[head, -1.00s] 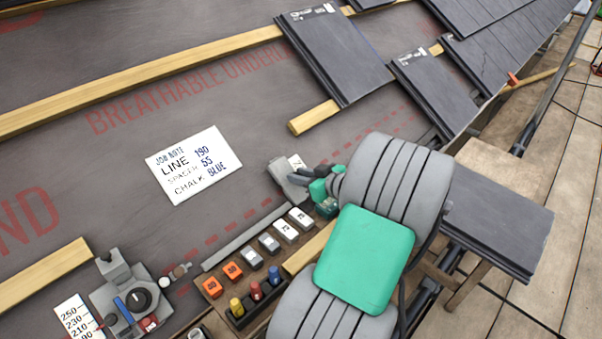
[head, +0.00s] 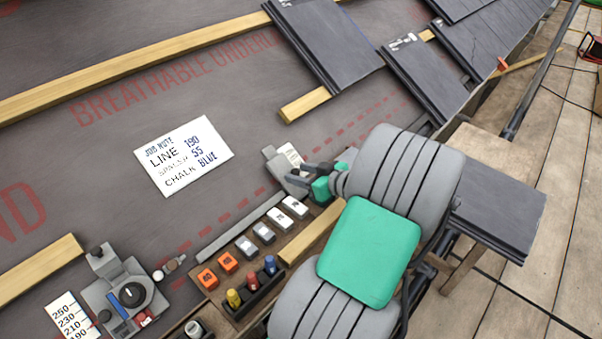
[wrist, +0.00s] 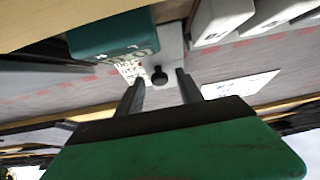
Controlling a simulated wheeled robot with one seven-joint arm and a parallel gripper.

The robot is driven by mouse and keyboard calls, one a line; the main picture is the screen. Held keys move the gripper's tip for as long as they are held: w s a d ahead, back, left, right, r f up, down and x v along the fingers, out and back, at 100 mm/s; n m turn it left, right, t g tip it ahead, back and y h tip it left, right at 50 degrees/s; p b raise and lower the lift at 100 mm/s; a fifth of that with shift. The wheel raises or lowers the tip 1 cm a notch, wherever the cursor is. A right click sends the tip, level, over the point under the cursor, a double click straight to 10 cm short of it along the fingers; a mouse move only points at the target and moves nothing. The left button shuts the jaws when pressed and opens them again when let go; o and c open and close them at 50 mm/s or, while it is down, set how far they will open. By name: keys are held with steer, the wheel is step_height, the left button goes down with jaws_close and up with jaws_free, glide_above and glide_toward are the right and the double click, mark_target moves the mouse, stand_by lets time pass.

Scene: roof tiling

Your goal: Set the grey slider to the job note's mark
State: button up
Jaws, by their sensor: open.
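My gripper (head: 301,176) is open, with its dark fingers beside a grey gauge (head: 279,164) bearing a white label, right of the middle in the head view. In the wrist view the fingers stand on either side of a black knob (wrist: 158,76) on a grey body, with a printed white scale beside it. I cannot tell whether they touch it. The job note (head: 184,155) reads LINE 190, SPACER 55, CHALK BLUE. At lower left stands another grey device (head: 126,292) with a black dial, beside a scale card (head: 70,315) showing 250, 230, 210, 190. Which part is the grey slider is unclear.
A wooden tray holds orange (head: 208,279), grey (head: 245,247) and white (head: 295,207) blocks. A teal block (wrist: 115,35) is close by my fingers. Yellow, red and blue bottles (head: 253,283) stand in front. Battens and slates (head: 325,45) lie behind.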

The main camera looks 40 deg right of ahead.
steer(key=p+v, duration=0.2)
steer(key=v, duration=0.5)
steer(key=shift+s+r, duration=0.1)
steer(key=shift+s, duration=0.25)
